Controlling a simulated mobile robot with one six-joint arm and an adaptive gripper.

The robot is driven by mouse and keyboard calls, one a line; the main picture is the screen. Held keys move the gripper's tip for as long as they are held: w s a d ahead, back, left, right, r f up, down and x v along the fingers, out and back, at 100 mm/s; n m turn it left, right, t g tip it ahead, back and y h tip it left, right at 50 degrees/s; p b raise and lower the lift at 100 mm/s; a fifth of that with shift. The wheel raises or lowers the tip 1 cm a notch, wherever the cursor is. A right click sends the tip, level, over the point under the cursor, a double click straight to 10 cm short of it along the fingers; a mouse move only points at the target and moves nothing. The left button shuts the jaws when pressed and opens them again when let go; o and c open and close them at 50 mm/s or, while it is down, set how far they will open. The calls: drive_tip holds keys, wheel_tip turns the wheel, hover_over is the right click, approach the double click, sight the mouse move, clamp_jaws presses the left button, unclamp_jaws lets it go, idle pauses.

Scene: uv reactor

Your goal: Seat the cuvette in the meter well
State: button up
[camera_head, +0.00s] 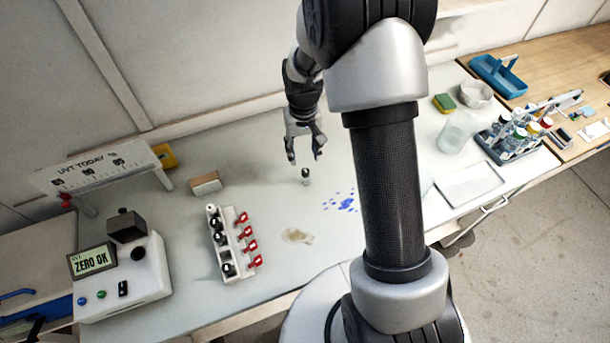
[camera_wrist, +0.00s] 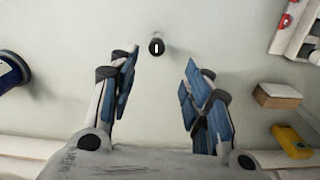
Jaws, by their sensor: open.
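A small cuvette with a black cap (camera_head: 305,174) stands by itself on the pale bench. In the wrist view its cap (camera_wrist: 156,46), with a white mark, lies just beyond and between the fingertips. My gripper (camera_head: 305,157) is open and empty above and a little behind the cuvette; its spread fingers also show in the wrist view (camera_wrist: 160,61). The white meter (camera_head: 120,280) stands at the front left, its display reading ZERO OK. A dark block (camera_head: 126,224) and a round black spot (camera_head: 138,254) are on its top; I cannot tell which is the well.
A white rack (camera_head: 232,262) with black-capped vials and red tags stands between meter and cuvette. A small brown box (camera_head: 206,184) lies behind it. Blue spots (camera_head: 342,202) and a beige stain (camera_head: 297,236) mark the bench. A beaker (camera_head: 457,131) and tray (camera_head: 470,184) are right.

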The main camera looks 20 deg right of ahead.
sight(306, 171)
wheel_tip(306, 171, down, 6)
drive_tip(key=shift+r+b, duration=0.15)
drive_tip(key=shift+b, duration=0.15)
drive_tip(key=shift+s+d+f+b, duration=0.1)
drive_tip(key=shift+d+f+b, duration=0.1)
drive_tip(key=shift+f, duration=1.2)
drive_tip(key=shift+d+f+b, duration=0.1)
drive_tip(key=shift+f+b, duration=0.1)
drive_tip(key=shift+f, duration=1.15)
drive_tip(key=shift+c, duration=0.6)
clamp_jaws()
